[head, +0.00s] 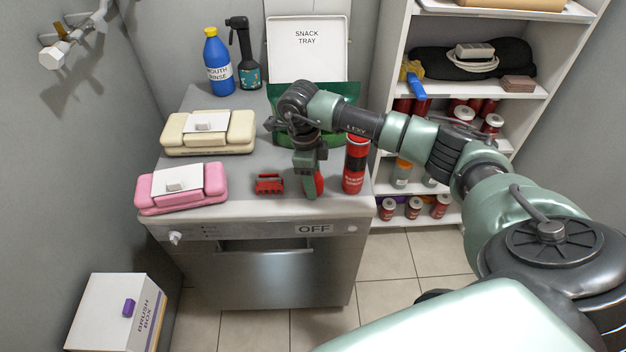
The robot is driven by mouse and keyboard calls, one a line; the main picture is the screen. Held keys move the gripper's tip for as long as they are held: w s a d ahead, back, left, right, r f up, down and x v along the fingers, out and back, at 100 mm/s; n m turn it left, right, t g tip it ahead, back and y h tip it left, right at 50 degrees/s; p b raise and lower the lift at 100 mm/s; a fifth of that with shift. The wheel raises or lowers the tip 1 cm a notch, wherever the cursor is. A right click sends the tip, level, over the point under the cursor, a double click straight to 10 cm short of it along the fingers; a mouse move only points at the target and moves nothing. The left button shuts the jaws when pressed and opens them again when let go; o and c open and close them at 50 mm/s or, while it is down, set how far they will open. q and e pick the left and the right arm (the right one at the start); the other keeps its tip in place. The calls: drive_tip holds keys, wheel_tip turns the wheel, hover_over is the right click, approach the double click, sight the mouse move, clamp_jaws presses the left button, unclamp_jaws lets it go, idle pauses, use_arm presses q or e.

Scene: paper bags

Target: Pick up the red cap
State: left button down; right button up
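A small bright red piece (319,183) shows at the right edge of my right gripper (311,190); I cannot tell if it is the red cap. My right gripper points down low over the front of the grey counter (245,190). Its own body hides much of this piece, and I cannot tell whether the fingers are open or shut on it. A small red clip-like object (269,184) lies on the counter just left of the gripper. A red can (355,170) stands upright to its right. My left gripper is out of view.
Pink (210,193) and cream (175,144) cases lie at left on the counter. A blue mouth rinse bottle (217,68), a dark spray bottle (246,62) and a green item (338,138) stand behind. A shelf unit (392,50) with several jars is at right.

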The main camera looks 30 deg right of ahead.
drive_tip(key=c, duration=0.5)
drive_tip(key=shift+c, duration=1.2)
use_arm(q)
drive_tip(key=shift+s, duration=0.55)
use_arm(e)
drive_tip(key=shift+r, duration=0.1)
